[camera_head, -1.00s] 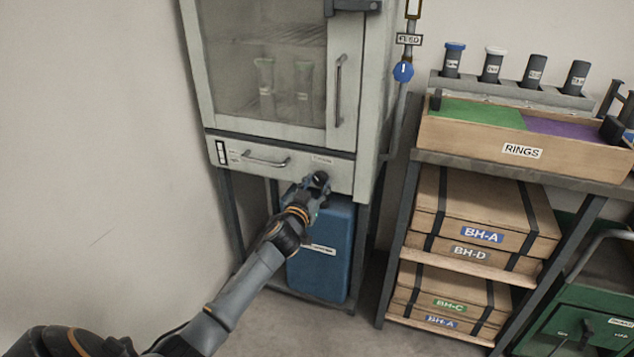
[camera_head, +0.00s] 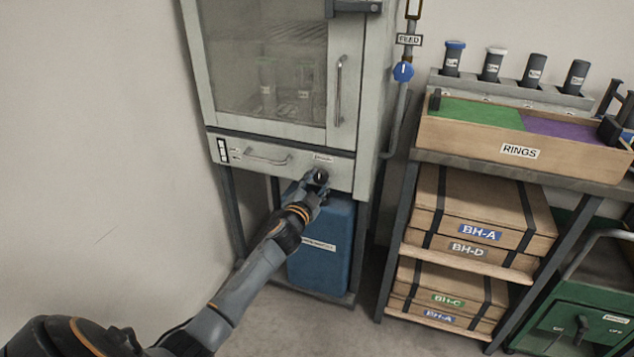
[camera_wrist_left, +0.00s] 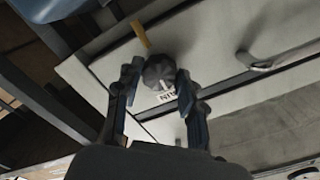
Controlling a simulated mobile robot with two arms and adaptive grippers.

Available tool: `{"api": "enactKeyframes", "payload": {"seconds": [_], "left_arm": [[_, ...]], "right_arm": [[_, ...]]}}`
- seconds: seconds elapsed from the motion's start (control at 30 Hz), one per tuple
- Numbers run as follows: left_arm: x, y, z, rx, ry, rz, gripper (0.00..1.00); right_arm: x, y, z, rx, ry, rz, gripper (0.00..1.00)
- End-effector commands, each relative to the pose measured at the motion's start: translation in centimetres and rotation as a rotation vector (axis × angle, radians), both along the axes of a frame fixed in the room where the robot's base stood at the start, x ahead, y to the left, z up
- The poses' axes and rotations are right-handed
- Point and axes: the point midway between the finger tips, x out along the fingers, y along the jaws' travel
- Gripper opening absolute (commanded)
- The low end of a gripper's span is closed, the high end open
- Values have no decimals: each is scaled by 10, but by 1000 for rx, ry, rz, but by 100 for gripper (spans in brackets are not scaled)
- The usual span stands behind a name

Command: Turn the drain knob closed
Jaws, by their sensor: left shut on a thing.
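The drain knob (camera_head: 320,176) is a small dark round knob on the lower front panel of the grey cabinet (camera_head: 345,175), below a small label. In the left wrist view the knob (camera_wrist_left: 159,70) has a pale pointer mark and sits between the two fingers, with a partly covered label beside it. My left gripper (camera_head: 316,184) is at the knob, its fingers (camera_wrist_left: 158,85) on either side and shut on it. The gripper hides part of the knob in the head view. My right gripper is not in view.
A blue container (camera_head: 325,245) stands under the cabinet. A drawer handle (camera_head: 267,158) is left of the knob. A blue feed knob (camera_head: 403,71) is on the pipe at the cabinet's right. A shelf with boxes (camera_head: 480,215) stands to the right.

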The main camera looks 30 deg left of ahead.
Motion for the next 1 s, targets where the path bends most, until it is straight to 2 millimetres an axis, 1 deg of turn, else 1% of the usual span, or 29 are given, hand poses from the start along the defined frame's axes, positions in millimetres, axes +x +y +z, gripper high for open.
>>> {"api": "enactKeyframes", "payload": {"seconds": [0.5, 0.53, 0.6, 0.63, 0.93, 1.0], "left_arm": [[0, 0, 0, 22, 5, 0, 8], [0, 0, 0, 22, 6, -1, 43], [0, 0, 0, 21, 6, -1, 57], [0, 0, 0, 21, 6, -1, 62], [0, 0, 0, 19, 5, 0, 62], [-3, -1, 0, 19, 5, -1, 62]], "right_arm": [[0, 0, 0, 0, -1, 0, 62], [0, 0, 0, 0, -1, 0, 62], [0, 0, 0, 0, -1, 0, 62], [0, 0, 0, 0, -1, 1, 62], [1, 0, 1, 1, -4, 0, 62], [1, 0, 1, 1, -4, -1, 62]]}}
